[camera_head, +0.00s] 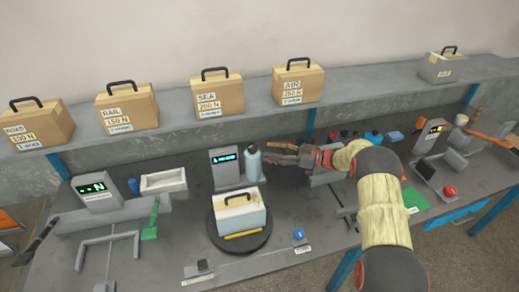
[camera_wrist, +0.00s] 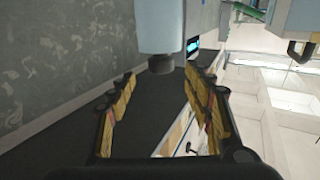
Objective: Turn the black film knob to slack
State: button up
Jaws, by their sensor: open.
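The black film knob (camera_wrist: 161,64) is a short dark cap on the end of the pale blue-grey film roll (camera_wrist: 160,25) in the wrist view. My gripper (camera_head: 277,153) is just right of the roll's upper part. In the wrist view my gripper (camera_wrist: 162,80) is open and empty, its yellow-padded fingers on either side of the line to the knob. The knob appears just beyond the fingertips; contact is not visible.
The display unit (camera_head: 224,168) stands close left of the roll. A white handled box (camera_head: 239,213) sits on the dark turntable (camera_head: 262,240) in front. The shelf (camera_head: 180,125) with several cardboard boxes runs behind and above. Small coloured items (camera_head: 372,136) lie behind my arm.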

jog(key=shift+v, duration=2)
